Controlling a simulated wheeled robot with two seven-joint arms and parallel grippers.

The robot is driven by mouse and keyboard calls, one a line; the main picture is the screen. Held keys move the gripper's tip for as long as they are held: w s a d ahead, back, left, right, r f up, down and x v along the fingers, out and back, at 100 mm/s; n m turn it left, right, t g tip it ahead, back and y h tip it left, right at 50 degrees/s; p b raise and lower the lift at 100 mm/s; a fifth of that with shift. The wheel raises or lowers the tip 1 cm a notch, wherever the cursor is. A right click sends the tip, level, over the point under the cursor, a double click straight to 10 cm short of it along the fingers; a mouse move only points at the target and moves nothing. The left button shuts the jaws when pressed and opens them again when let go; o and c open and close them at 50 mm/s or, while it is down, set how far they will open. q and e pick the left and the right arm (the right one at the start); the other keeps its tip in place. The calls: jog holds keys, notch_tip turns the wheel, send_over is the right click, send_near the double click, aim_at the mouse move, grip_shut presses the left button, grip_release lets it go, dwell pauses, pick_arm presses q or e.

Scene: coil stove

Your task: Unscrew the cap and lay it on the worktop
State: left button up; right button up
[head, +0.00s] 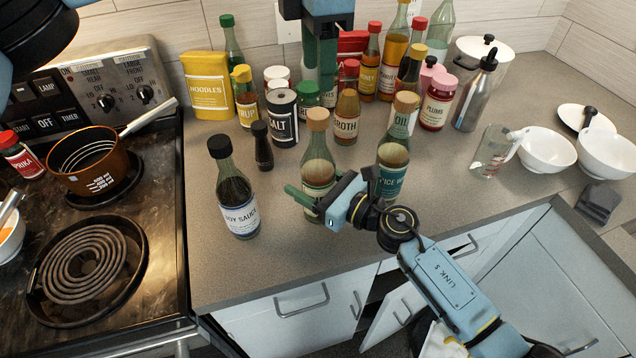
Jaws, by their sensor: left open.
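A clear green-tinted bottle (317,152) with pale liquid stands upright on the worktop (275,255). Its tan cap (317,117) sits on the neck. My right gripper (312,201) reaches in from the lower right, its green fingers closed around the lower part of this bottle at the label. The far finger is mostly hidden. My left gripper (321,80) hangs at the top centre, pointing down, above and behind the tan cap and apart from it. Its green fingers are open and hold nothing visible.
A soy sauce bottle (237,200) stands left of the held bottle, a similar tan-capped bottle (392,178) right. Jars and bottles crowd behind, including salt (283,122). The stove (150,215) with a pot (92,165) is left. Bare worktop lies front left and right.

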aim_at(318, 113)
grip_shut()
pick_arm(q)
jog(key=m, duration=1.1)
jog(key=shift+m, duration=0.4)
jog(key=m, duration=1)
jog(key=shift+m, duration=0.3)
jog(key=shift+f, duration=4)
jog(key=shift+c, duration=0.2)
